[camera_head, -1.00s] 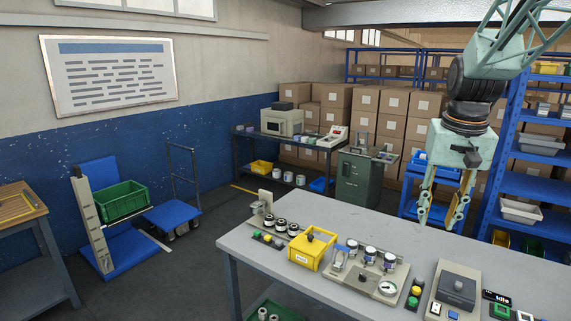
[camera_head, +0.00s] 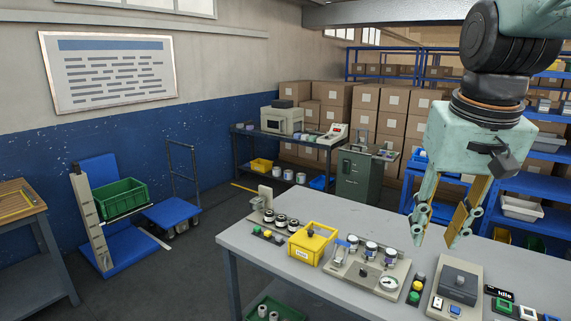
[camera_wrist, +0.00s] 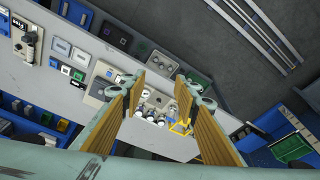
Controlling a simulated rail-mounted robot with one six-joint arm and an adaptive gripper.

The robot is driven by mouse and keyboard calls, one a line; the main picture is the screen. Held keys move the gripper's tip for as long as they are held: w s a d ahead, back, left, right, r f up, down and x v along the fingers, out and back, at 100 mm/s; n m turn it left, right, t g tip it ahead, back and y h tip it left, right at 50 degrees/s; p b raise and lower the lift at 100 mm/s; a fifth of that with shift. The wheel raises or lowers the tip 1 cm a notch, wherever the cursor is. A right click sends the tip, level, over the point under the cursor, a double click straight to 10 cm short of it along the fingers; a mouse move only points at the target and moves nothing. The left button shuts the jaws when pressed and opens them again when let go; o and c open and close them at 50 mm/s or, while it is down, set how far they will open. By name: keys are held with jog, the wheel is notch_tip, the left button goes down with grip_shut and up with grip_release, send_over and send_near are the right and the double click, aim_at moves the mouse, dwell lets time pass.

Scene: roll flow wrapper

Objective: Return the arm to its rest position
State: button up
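My gripper (camera_head: 434,230) hangs fingers-down above the right part of the grey workbench (camera_head: 262,253) in the head view. Its two fingers stand apart with nothing between them. The wrist view also shows my gripper (camera_wrist: 158,88) open, with tan pads facing each other over an empty gap. The fingertips appear well above the bench top and touch nothing that I can see. Part of my arm is cut off at the top right of the head view.
On the bench are a yellow bin (camera_head: 306,249), a fixture with jars and a dial (camera_head: 388,283), and a grey boxed device (camera_head: 458,286). Blue shelves (camera_head: 545,187) stand behind my arm. Stacked cartons (camera_head: 380,110) fill the back. The floor (camera_head: 190,275) left of the bench is open.

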jog(key=s+a+f+n+b, duration=0.1)
jog(key=s+a+f, duration=0.1)
jog(key=s, duration=0.8)
jog(key=s+a+f+n+t+b, duration=0.1)
jog(key=s+a+f+b, duration=0.1)
jog(key=s, duration=0.8)
jog(key=a+f, duration=0.1)
jog(key=a, duration=0.1)
jog(key=shift+s+a, duration=0.35)
jog(key=shift+a, duration=0.05)
jog(key=shift+d+f, duration=0.1)
